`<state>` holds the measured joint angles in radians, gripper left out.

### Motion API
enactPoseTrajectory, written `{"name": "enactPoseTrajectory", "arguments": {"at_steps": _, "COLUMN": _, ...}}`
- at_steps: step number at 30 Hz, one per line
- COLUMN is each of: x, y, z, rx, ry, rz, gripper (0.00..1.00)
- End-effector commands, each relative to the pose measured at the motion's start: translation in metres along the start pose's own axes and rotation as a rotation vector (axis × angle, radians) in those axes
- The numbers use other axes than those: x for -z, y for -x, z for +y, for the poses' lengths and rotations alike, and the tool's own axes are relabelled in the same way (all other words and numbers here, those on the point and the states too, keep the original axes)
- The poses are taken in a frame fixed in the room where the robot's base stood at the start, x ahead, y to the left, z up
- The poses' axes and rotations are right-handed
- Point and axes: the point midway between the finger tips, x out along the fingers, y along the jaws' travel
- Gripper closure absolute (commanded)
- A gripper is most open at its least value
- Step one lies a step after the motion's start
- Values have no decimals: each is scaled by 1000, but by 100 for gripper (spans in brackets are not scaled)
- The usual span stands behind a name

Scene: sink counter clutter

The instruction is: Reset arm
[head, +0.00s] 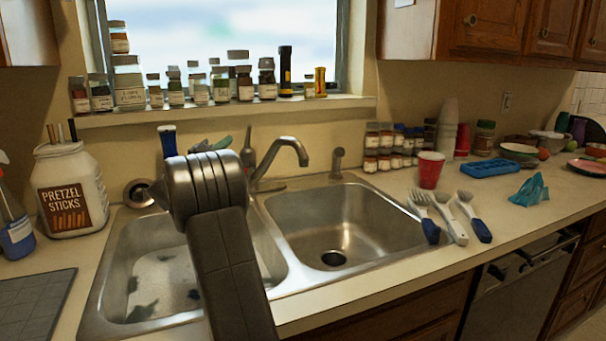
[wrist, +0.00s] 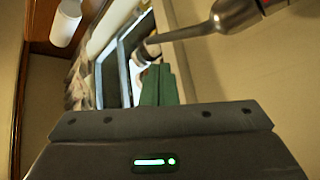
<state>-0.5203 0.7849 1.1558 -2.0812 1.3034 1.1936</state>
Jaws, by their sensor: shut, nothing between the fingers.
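My arm (head: 225,240) rises from the bottom of the head view and stands in front of the left basin, its thick grey joint level with the faucet. My gripper (wrist: 158,72) shows in the wrist view as two dark green fingers pressed together, with nothing between them.
The double sink (head: 345,225) has an empty right basin. The faucet (head: 285,155) stands behind it. A pretzel jar (head: 72,190) stands left. Right of the sink are a red cup (head: 431,170), several utensils (head: 452,215) and a blue tray (head: 490,168). Bottles line the windowsill (head: 230,108).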

Motion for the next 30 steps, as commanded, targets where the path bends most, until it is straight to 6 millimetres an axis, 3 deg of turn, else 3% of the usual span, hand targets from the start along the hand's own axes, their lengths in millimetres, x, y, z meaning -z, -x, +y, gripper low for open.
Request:
{"name": "enactPoseTrajectory", "arguments": {"at_steps": 8, "x": 0, "y": 58, "z": -1, "rx": 2, "ry": 1, "rz": 2, "gripper": 100}}
{"name": "enactPoseTrajectory", "arguments": {"at_steps": 12, "x": 0, "y": 22, "z": 2, "rx": -4, "ry": -1, "rz": -3, "gripper": 100}}
{"name": "enactPoseTrajectory", "arguments": {"at_steps": 27, "x": 0, "y": -78, "z": 2, "rx": -3, "ry": 1, "rz": -1, "gripper": 100}}
{"name": "enactPoseTrajectory", "arguments": {"at_steps": 30, "x": 4, "y": -88, "z": 4, "rx": 5, "ry": 10, "rz": 1, "gripper": 100}}
